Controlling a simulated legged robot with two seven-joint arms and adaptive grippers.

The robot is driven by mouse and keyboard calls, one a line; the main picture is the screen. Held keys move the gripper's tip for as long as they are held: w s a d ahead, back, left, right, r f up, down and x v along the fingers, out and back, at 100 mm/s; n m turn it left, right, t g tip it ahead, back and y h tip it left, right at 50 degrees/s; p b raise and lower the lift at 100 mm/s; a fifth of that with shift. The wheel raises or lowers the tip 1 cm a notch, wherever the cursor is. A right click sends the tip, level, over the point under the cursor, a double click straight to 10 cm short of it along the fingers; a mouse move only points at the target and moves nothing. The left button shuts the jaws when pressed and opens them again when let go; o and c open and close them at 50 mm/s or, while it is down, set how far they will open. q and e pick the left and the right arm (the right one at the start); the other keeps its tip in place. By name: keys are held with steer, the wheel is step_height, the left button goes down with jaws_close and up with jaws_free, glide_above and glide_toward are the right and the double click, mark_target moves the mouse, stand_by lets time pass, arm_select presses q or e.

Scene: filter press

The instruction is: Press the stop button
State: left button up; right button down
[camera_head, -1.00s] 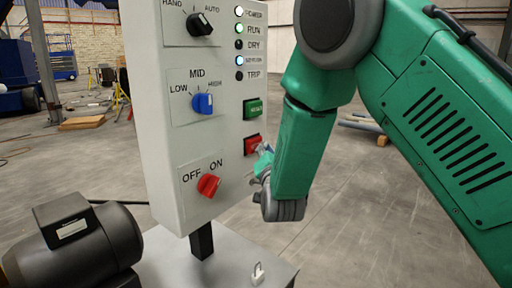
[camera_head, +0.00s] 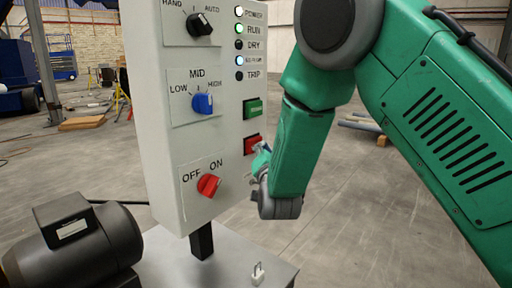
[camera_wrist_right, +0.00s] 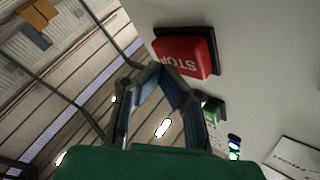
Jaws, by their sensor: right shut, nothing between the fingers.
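The red stop button (camera_head: 252,144) sits on the right part of the grey control panel's face, below a green button (camera_head: 252,108). In the right wrist view the stop button (camera_wrist_right: 185,56) shows large, its STOP lettering upside down, in a dark frame. My right gripper (camera_head: 262,158) is just below and right of the stop button, partly hidden behind my green forearm. In the wrist view the right gripper's fingertips (camera_wrist_right: 161,72) meet, empty, close by the button's lower edge. I cannot tell whether they touch it. My left gripper is not in view.
The panel (camera_head: 165,140) also carries a red OFF/ON knob (camera_head: 208,185), a blue speed knob (camera_head: 203,103), a black HAND/AUTO knob (camera_head: 200,24) and indicator lamps. A dark motor (camera_head: 75,245) stands at lower left. Open floor lies to the right.

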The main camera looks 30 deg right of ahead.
steer(key=shift+w+a, duration=0.25)
steer(key=shift+w, duration=0.35)
stand_by(0.6)
steer(key=shift+s, duration=0.1)
steer(key=shift+s+d, duration=0.2)
steer(key=shift+s, duration=0.25)
steer(key=shift+s+d, duration=0.2)
steer(key=shift+s, duration=0.25)
steer(key=s, duration=0.1)
steer(key=s+d, duration=0.1)
steer(key=s, duration=0.1)
steer(key=s+d, duration=0.1)
steer(key=shift+s, duration=0.3)
stand_by(0.7)
